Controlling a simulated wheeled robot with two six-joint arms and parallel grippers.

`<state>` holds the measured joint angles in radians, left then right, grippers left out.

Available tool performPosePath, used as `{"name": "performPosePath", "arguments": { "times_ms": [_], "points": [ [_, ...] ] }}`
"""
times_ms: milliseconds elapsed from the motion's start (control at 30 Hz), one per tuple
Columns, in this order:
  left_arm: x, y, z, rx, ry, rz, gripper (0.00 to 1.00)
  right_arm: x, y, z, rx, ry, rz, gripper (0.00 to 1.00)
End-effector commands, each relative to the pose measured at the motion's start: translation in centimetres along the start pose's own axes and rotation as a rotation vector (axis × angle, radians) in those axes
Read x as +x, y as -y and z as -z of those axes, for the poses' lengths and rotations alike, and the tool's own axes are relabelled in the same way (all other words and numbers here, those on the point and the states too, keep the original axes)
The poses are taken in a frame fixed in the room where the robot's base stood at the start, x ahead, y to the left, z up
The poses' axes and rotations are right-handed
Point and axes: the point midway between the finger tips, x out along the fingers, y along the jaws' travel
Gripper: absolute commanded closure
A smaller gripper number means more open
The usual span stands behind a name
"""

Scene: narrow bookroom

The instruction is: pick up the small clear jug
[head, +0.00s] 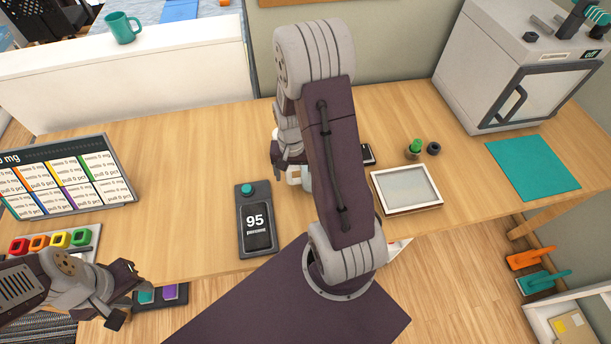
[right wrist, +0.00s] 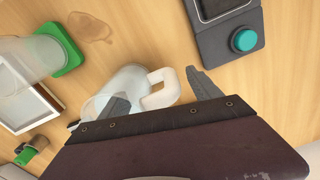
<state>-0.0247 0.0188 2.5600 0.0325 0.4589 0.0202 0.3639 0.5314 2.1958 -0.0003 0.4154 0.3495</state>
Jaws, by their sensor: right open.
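The small clear jug (right wrist: 125,82) lies below my right gripper in the right wrist view, see-through with a thick white handle. The right gripper (right wrist: 155,85) is open, with one finger over the jug's body and the other beyond the handle, so the handle shows between them. I cannot tell whether they touch. In the head view the right gripper (head: 287,160) points down at the table, and only a pale bit of the jug (head: 295,175) shows; my arm hides the rest. My left gripper (head: 132,300) is open and empty at the table's front left.
A larger clear container (right wrist: 30,62) with a green base (right wrist: 68,55) stands near the jug. A dark scale (head: 256,225) with a teal button and a white-framed tray (head: 406,188) flank my right arm. A brown stain (right wrist: 90,27) marks the wood. A white oven (head: 500,60) stands back right.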

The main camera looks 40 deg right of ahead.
Motion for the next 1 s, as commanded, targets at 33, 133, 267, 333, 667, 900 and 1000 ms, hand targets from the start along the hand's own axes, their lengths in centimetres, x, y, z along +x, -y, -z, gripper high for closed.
{"name": "performPosePath", "arguments": {
  "times_ms": [33,133,267,333,667,900,1000],
  "points": [
    [0.31,0.01,-0.03,0.000,0.000,0.000,0.64,1.03,-0.02,-0.06,0.000,0.002,-0.001,0.27],
    [0.39,0.01,-0.04,0.000,0.000,0.000,0.64,1.87,-0.01,-0.01,0.000,0.000,0.000,0.27],
    [0.35,0.00,-0.03,0.000,0.000,0.000,0.64,1.95,0.00,0.01,0.000,-0.001,0.000,0.27],
    [0.34,0.01,-0.03,0.000,0.000,0.000,0.64,1.93,0.00,0.01,0.000,-0.001,0.000,0.27],
    [0.35,0.01,-0.03,0.000,0.000,0.000,0.64,1.93,0.00,-0.02,0.000,0.000,0.000,1.00],
    [0.35,0.01,-0.04,0.000,0.000,0.000,0.64,1.93,-0.02,-0.05,0.001,0.001,0.000,1.00],
    [0.35,0.01,-0.04,0.000,0.000,0.000,0.64,1.95,-0.02,-0.07,0.001,0.002,0.000,1.00]
  ]
}}
